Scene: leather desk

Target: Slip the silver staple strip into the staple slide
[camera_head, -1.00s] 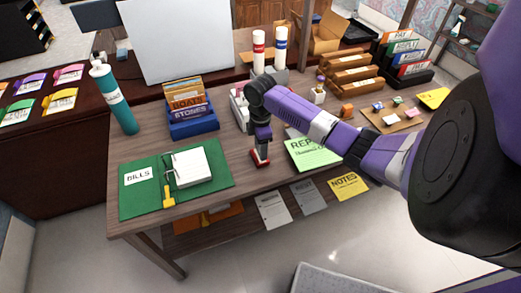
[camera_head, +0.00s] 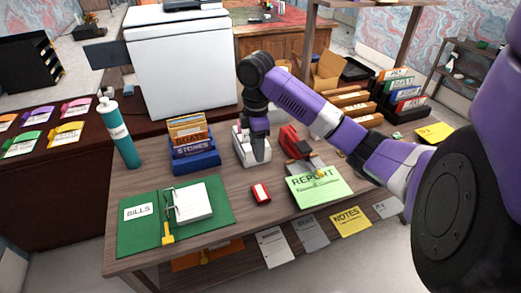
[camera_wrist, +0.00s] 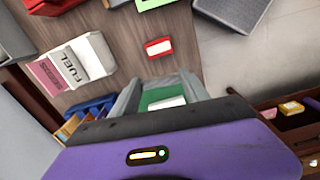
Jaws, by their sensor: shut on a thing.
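My gripper (camera_head: 259,160) hangs above the desk, pointing down, in front of the white box marked FUEL (camera_wrist: 75,62). In the wrist view its grey fingers (camera_wrist: 160,96) stand close in front of the green folder. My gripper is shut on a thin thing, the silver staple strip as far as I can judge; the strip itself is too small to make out. A small red and white box (camera_head: 260,194) lies on the desk below and in front of my gripper. A red stapler (camera_head: 291,140) lies to the right, with a grey part towards the report; its slide is not clear.
The green BILLS folder (camera_head: 140,236) lies at the left. The blue file holder (camera_head: 196,161) and teal bottle (camera_head: 125,140) stand behind it. The green REPORT pad (camera_head: 318,193) lies at the right front. Bare desk surrounds the red and white box.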

